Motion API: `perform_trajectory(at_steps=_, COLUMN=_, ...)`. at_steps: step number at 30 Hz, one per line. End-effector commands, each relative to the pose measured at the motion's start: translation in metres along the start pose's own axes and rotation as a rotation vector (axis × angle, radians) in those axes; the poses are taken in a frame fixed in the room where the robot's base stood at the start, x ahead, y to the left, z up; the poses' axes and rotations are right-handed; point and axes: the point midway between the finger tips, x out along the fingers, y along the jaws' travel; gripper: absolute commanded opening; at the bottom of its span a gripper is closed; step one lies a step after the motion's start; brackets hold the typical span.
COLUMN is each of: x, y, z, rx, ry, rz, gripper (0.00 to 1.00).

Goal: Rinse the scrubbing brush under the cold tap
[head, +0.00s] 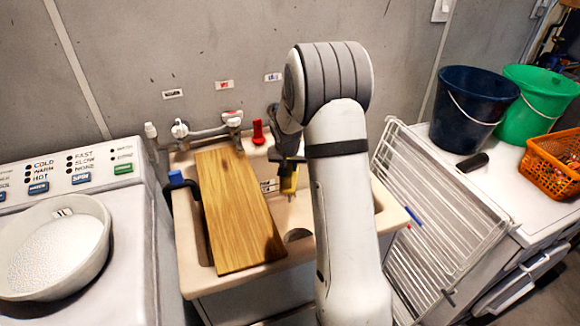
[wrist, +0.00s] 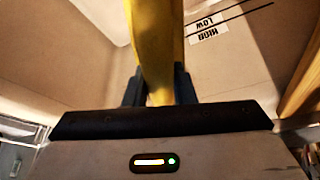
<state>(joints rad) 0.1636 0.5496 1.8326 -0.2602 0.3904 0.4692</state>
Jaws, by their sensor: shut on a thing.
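My gripper (head: 288,165) is inside the utility sink, over its right part, and partly hidden by my arm. It is shut on a yellow handle, which I take to be the scrubbing brush (head: 289,183); the handle also fills the middle of the wrist view (wrist: 155,40). The brush's bristles cannot be made out. A blue-topped tap (head: 177,178) with a dark spout stands at the sink's left edge. A red-handled tap (head: 258,132) is at the back, and a white tap fitting (head: 181,130) is at the back left. No running water can be made out.
A wooden board (head: 238,210) covers the left part of the sink (head: 199,279). A washer with a white basin (head: 55,245) stands left. A wire drying rack (head: 430,215) leans right. Blue (head: 468,105) and green buckets (head: 540,100) and an orange basket (head: 555,165) are further right.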

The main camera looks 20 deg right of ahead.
Motion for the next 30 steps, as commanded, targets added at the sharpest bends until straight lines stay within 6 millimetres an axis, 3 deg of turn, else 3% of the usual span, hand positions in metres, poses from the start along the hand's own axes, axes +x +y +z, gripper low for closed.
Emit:
perform_trajectory(at_steps=13, x=-0.001, y=0.001, z=0.003, rx=0.0, ry=0.0, rz=0.0, gripper=0.05)
perform_trajectory(at_steps=30, x=-0.017, y=0.012, z=0.044, rx=0.0, ry=0.002, rz=-0.001, gripper=0.05)
